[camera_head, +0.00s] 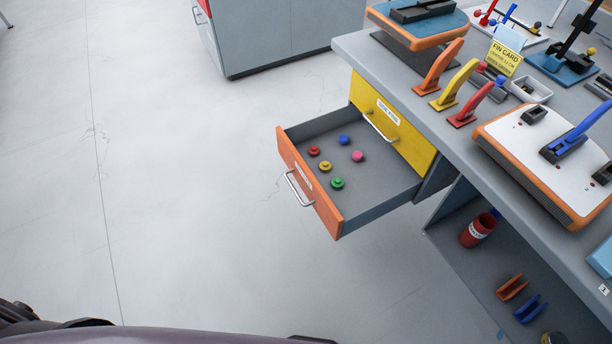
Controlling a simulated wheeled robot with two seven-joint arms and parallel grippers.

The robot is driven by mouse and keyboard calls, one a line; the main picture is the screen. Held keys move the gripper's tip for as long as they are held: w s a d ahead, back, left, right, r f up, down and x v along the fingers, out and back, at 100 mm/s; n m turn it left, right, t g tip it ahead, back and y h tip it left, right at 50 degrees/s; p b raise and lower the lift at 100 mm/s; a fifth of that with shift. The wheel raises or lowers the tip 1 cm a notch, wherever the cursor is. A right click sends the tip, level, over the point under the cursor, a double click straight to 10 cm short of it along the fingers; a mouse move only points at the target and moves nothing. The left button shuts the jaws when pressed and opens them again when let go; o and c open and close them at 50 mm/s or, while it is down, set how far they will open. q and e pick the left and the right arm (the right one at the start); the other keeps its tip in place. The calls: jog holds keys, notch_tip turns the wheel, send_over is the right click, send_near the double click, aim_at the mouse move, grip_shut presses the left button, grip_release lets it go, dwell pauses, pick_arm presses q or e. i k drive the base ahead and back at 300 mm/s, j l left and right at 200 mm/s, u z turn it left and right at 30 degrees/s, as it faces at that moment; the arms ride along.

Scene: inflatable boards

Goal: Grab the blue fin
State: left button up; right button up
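A blue fin-like piece (590,124) rises at a slant from a dark block on a white board with orange edges (500,132), at the right of the table. Its upper end is cut off by the picture's right edge. An orange fin (440,68), a yellow fin (456,86) and a red fin (473,104) stand in a row on the tabletop, left of that board. Neither of my grippers shows in the head view.
An open orange-fronted drawer (312,192) with several coloured knobs juts out from the table (352,46). A yellow card (503,58) stands behind the fins. A red container (478,230) and blue clip (530,308) are on the lower shelf. The floor at left is clear.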

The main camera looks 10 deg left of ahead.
aim_at(576, 135)
jog(key=l+z, duration=0.2)
jog(key=z, duration=1.1)
